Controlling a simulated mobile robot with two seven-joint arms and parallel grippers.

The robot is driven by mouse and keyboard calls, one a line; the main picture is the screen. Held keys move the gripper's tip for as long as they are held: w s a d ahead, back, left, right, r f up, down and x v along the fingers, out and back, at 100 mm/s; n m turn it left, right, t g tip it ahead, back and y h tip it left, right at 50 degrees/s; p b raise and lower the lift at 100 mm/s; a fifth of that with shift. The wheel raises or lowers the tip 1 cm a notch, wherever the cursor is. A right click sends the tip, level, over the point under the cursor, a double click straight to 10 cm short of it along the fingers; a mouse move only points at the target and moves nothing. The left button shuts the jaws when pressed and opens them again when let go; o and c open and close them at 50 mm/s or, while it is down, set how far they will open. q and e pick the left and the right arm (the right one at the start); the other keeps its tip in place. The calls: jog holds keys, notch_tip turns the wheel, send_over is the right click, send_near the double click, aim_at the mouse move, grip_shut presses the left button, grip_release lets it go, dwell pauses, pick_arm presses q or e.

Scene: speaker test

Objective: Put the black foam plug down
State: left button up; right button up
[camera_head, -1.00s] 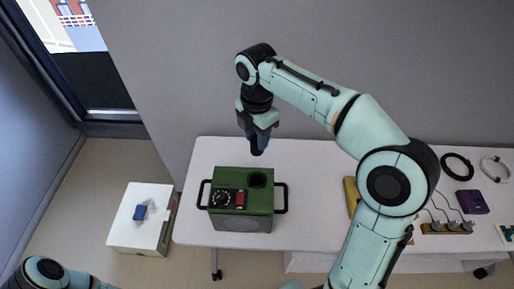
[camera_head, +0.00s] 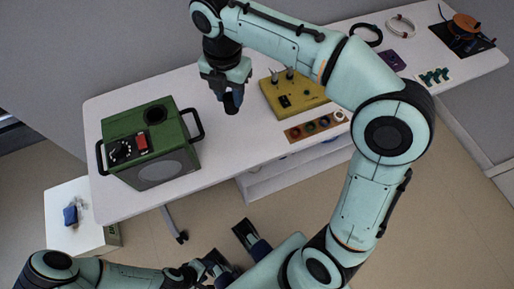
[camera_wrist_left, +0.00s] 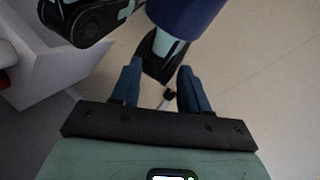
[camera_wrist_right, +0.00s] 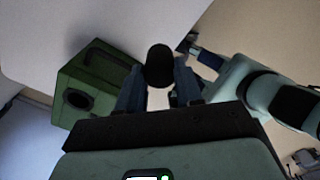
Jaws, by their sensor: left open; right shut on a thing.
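The black foam plug (camera_head: 232,104) is held in my right gripper (camera_head: 228,92), which is shut on it. It also shows as a dark rounded shape between the fingers in the right wrist view (camera_wrist_right: 159,66). The plug is over the white table (camera_head: 215,150), right of the green speaker box (camera_head: 175,160); I cannot tell its exact height. The box has a dark round hole (camera_head: 155,114) in its top, and the plug is apart from it. My left gripper (camera_wrist_left: 158,80) is open and empty, low in front of the table.
A yellow box (camera_head: 284,100) and a brown strip with rings (camera_head: 316,128) lie right of the plug. A purple box (camera_head: 392,60) and rings (camera_head: 366,35) are farther right. A white stand (camera_head: 62,238) holds a blue item (camera_head: 70,215). Bare table lies between the speaker and yellow box.

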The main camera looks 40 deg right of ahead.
jog(key=shift+s+d+f, duration=0.15)
jog(key=shift+f, duration=0.2)
pick_arm(q)
jog(key=w+f+t+b, duration=0.1)
jog(key=w+f+b, duration=0.2)
jog(key=f+b, duration=0.2)
jog(key=shift+a+f+b, duration=0.15)
jog(key=shift+f+b, duration=0.1)
jog(key=shift+b, duration=0.05)
pick_arm(e)
jog(key=shift+f, duration=9.85)
pick_arm(q)
jog(key=shift+w, duration=0.1)
pick_arm(e)
jog(key=shift+f, duration=0.15)
jog(key=o, duration=1)
pick_arm(q)
jog(key=shift+g, duration=0.3)
jog(key=r+p, duration=0.1)
jog(key=s+r+p, duration=0.2)
jog(key=shift+s+d+r, duration=0.1)
jog(key=shift+s+d, duration=0.15)
jog(key=shift+d, duration=0.05)
pick_arm(e)
notch_tip(320, 180, up, 12)
